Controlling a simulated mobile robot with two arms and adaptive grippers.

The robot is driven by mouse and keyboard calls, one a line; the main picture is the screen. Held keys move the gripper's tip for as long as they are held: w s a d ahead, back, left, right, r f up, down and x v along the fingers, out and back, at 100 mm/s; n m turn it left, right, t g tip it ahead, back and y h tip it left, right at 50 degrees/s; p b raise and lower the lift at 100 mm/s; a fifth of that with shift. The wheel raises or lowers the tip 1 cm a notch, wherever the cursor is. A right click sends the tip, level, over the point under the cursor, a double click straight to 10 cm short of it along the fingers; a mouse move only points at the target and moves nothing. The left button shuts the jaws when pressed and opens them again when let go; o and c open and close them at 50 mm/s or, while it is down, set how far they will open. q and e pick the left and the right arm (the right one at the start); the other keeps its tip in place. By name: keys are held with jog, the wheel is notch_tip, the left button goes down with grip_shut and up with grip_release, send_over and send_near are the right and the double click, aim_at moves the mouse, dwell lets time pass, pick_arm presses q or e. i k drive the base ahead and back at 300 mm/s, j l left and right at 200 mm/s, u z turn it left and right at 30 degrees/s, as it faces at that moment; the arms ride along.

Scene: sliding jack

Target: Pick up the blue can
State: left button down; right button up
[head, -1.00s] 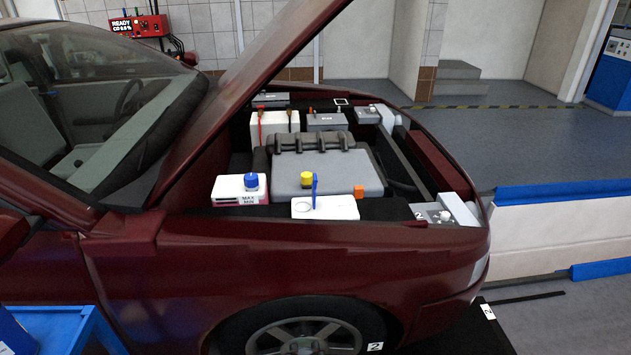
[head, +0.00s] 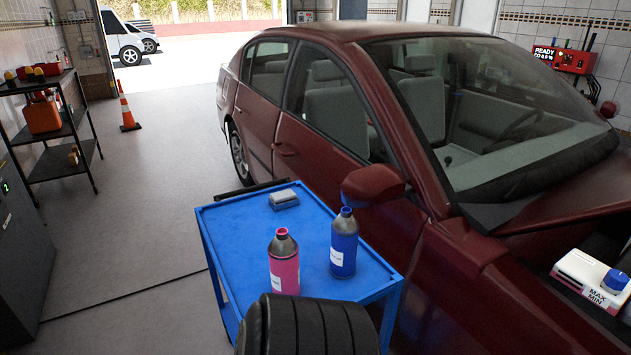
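The blue can (head: 344,244) is a bottle-like can with a pale label and a narrow neck. It stands upright on the right part of the blue cart top (head: 236,232). A pink can (head: 284,263) with a black shoulder stands upright to its left and nearer to me, apart from it. Neither of my grippers shows in the head view. Nothing is touching the blue can.
A grey block (head: 284,200) lies at the cart's back. A black ribbed tyre-like object (head: 305,325) covers the cart's near edge. The dark red car (head: 470,270) stands close on the right, its mirror (head: 373,184) near the blue can. Floor on the left is open.

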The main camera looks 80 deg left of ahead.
aim_at(345, 227)
jog(key=u, duration=2.45)
jog(key=i+l, duration=0.1)
jog(key=l, duration=0.25)
jog(key=i+l+u, duration=0.1)
jog(key=l, duration=0.25)
jog(key=i+l, duration=0.15)
jog(key=l, duration=0.15)
